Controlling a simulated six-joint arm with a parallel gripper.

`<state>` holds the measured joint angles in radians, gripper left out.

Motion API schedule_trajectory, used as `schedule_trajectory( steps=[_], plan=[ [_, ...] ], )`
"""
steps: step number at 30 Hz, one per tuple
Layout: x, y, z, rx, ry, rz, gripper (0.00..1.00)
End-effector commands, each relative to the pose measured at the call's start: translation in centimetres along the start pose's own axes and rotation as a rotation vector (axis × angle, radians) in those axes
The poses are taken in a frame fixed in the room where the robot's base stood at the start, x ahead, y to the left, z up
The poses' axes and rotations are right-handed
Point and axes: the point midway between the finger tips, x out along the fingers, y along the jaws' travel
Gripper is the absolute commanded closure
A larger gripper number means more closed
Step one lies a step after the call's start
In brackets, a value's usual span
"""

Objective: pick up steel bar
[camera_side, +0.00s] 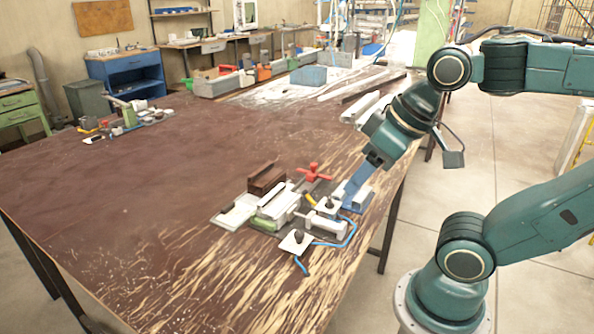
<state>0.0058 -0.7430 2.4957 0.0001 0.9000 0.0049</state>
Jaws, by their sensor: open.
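My gripper (352,192) points down over the right end of a clamp fixture (272,208) near the table's right edge. Its blue fingers are open, but the gap between them is hard to see from this side. A pale grey metal piece (363,194), which may be the steel bar, lies in a blue holder beside the fingers. The fingers partly hide it, and I cannot tell whether they touch it. Another light metal profile (277,201) lies in the middle of the fixture.
Long pale bars (362,84) and bins (308,75) stand farther back. The left and middle of the brown table (130,200) are mostly clear.

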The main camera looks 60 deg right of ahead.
Motion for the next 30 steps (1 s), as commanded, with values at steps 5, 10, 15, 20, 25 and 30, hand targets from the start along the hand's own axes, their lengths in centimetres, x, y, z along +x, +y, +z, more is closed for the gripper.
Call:
schedule_trajectory(
  steps=[5, 10, 15, 20, 25, 30],
  plan=[
    [0.3, 0.8, -1.0, 0.067, -0.024, 0.02, 0.47],
    [1.0, 2.5, -2.8, 0.196, -0.064, 0.056, 0.47],
    [2.2, 5.2, -4.9, 0.366, -0.114, 0.102, 0.47],
    [3.6, 8.2, -6.4, 0.528, -0.158, 0.145, 0.47],
    [5.3, 11.9, -7.6, 0.704, -0.202, 0.19, 0.47],
    [7.2, 16.0, -8.0, 0.88, -0.242, 0.233, 0.47]
  ],
)
